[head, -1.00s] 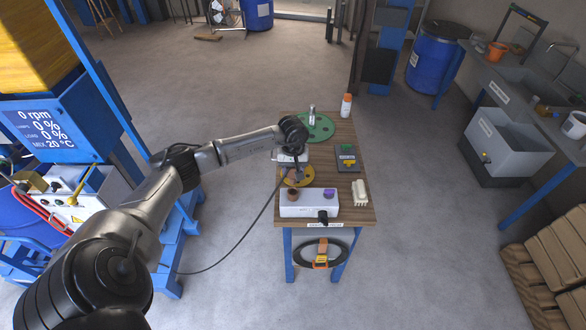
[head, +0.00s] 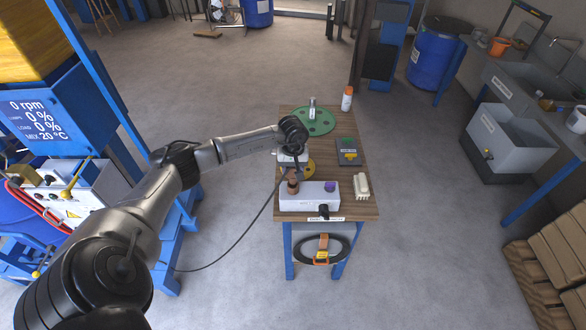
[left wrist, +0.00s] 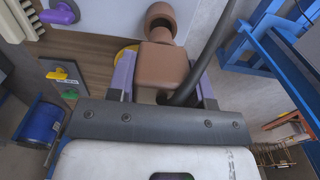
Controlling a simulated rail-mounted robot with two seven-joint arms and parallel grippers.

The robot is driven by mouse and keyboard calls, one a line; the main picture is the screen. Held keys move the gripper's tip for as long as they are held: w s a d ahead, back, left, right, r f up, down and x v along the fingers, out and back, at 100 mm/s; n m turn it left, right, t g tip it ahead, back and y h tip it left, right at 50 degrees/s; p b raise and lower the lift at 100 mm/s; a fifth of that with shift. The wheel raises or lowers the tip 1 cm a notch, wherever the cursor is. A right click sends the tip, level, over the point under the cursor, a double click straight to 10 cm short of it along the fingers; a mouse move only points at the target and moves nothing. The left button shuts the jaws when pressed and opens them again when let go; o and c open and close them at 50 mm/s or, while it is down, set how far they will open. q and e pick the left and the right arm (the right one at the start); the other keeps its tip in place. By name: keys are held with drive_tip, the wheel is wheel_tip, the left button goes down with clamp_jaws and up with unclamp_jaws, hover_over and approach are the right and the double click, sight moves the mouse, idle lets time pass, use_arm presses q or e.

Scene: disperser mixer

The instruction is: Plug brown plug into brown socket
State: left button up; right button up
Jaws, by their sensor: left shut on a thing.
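The brown plug (left wrist: 162,68) is a brown block with a black cable, held between the purple fingers of my left gripper (left wrist: 164,88) in the left wrist view. The brown socket (left wrist: 159,14) is a round, hollow brown piece just beyond the plug's front end. The two overlap in the picture; I cannot tell whether they touch. In the head view my left gripper (head: 292,174) is over the left end of the white socket box (head: 310,201), with brown plug and socket blending together there. My right gripper is not in view.
A purple socket (head: 330,187) is on the right of the box. The cable (head: 238,245) hangs left of the table.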

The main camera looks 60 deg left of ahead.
sight(293, 176)
use_arm(q)
drive_tip(key=shift+b, duration=0.3)
idle(0.5)
idle(0.8)
drive_tip(key=shift+b, duration=0.45)
idle(0.5)
drive_tip(key=shift+f+b, duration=0.6)
drive_tip(key=shift+f, duration=0.05)
drive_tip(key=shift+f+b, duration=0.8)
drive_tip(key=shift+f, duration=0.05)
drive_tip(key=shift+f+b, duration=0.5)
drive_tip(key=shift+f, duration=0.1)
drive_tip(key=o, duration=1)
drive_tip(key=shift+o, duration=0.2)
